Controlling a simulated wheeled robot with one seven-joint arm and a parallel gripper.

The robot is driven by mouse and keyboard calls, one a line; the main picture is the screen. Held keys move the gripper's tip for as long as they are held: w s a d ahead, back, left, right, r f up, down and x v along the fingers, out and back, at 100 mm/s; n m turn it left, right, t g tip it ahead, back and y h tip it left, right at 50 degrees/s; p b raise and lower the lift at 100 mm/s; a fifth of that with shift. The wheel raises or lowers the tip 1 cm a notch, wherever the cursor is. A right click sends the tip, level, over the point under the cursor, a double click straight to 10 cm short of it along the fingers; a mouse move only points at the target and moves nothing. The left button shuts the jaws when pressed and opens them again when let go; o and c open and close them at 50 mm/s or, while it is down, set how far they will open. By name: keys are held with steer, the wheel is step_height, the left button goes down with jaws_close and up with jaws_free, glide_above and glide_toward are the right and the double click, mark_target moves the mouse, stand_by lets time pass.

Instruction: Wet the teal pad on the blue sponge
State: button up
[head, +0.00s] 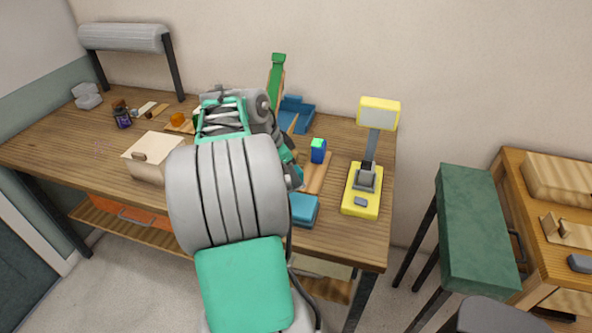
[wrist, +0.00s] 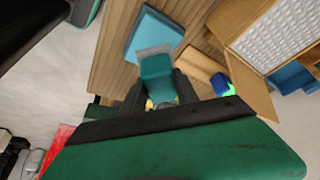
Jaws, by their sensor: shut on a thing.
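The blue sponge (head: 303,209) lies on the wooden table near its front edge, just right of my arm. It also shows in the wrist view (wrist: 152,30). My gripper (wrist: 160,92) is shut on the teal pad (wrist: 157,84), which has a paler grey end pointing toward the sponge. In the wrist view the grey end overlaps the sponge's near edge; I cannot tell whether they touch. In the head view my arm hides the pad and the fingertips.
A blue and green block (head: 318,150) stands on a wooden board (head: 317,175) behind the sponge. A yellow lamp-like stand (head: 361,190) is to the right. A light wooden box (head: 150,158) is left of my arm. The table's front right corner is clear.

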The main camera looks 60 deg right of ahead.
steer(key=shift+s+d+f+m, duration=0.1)
steer(key=shift+s+d+m, duration=0.15)
steer(key=shift+s, duration=0.15)
steer(key=shift+s+d+f+m, duration=0.15)
steer(key=shift+s+m, duration=0.1)
steer(key=shift+s, duration=0.15)
steer(key=shift+f+b, duration=2.2)
steer(key=shift+f, duration=0.55)
steer(key=shift+f+b, duration=0.95)
steer(key=shift+f, duration=0.1)
steer(key=shift+r, duration=0.1)
steer(key=shift+r+p, duration=2.65)
steer(key=shift+r, duration=0.8)
